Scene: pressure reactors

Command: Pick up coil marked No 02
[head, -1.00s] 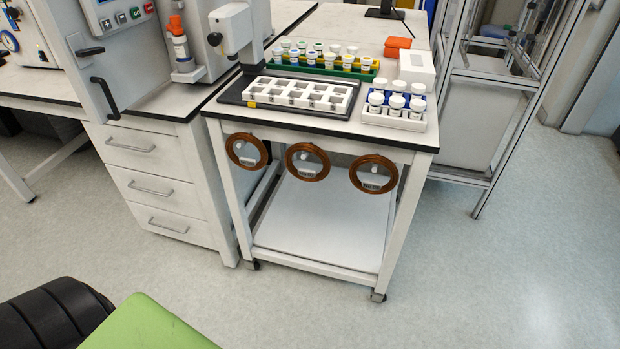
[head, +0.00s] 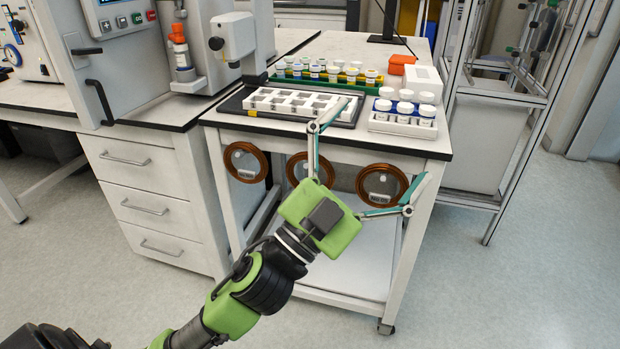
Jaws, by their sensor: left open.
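Three copper-brown coils hang in a row under the front edge of the cart's top. The left coil (head: 263,163) is in full view. The middle coil (head: 293,170) is partly hidden behind my left gripper. The right coil (head: 402,181) is almost fully visible. My right gripper is not in view.
The white cart (head: 425,148) carries a white grid tray (head: 262,101), a green rack of vials (head: 310,81) and a white rack of jars (head: 378,123). A drawer cabinet (head: 143,208) stands at the left. A metal frame (head: 508,190) stands at the right.

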